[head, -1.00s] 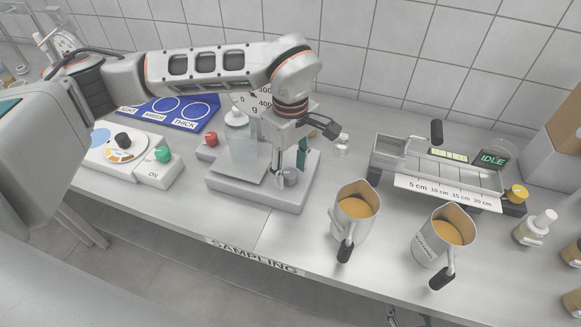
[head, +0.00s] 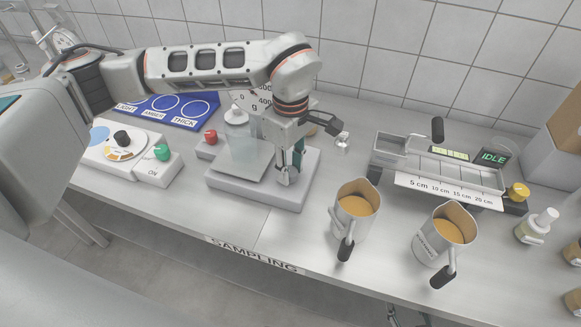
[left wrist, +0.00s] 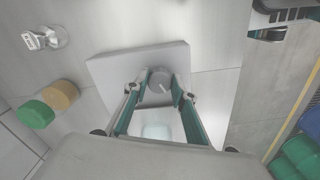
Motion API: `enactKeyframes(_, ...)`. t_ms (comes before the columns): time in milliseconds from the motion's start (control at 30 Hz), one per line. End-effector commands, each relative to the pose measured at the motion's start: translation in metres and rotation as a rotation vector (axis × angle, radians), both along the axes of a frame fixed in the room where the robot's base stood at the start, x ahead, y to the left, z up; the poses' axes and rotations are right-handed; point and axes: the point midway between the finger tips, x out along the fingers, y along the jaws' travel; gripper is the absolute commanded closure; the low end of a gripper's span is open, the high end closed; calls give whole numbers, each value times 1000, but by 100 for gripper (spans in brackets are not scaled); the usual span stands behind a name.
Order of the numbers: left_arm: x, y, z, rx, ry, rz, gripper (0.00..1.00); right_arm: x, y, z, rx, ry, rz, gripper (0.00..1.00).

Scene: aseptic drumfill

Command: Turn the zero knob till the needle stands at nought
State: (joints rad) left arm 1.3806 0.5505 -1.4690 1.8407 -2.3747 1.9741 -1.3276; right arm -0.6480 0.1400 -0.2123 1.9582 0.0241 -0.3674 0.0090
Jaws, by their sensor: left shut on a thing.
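A scale with a pale grey base (head: 226,190) stands on the bench in the head view. Its white dial (head: 243,98) is mostly behind my left arm, with a "400" mark showing; I cannot read the needle. The zero knob (left wrist: 159,79), a round grey knob with a white line, sits on the scale base (left wrist: 110,68) in the left wrist view. My left gripper (left wrist: 160,93) has its fingers on either side of the knob and is shut on it. In the head view the gripper (head: 287,176) is low over the base's right part. My right gripper is out of view.
A clear vessel (head: 242,145) stands on the scale beside my gripper. Two steel jugs (head: 352,220) (head: 431,245) of amber liquid stand to the right, before a metal trough device (head: 447,196). A red knob (head: 210,137) is left of the scale.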

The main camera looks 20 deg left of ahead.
Motion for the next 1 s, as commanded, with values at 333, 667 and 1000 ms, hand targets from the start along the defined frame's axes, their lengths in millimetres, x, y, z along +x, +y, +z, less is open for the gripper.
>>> enactKeyframes(333, 1, 0, -1, 2, -2, 289, 96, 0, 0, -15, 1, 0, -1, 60)
enactKeyframes(667, 2, 0, -1, 1, -1, 602, 96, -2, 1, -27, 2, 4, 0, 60)
enactKeyframes(1000, 3, 1, -1, 0, -1, 925, 96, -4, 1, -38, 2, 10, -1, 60)
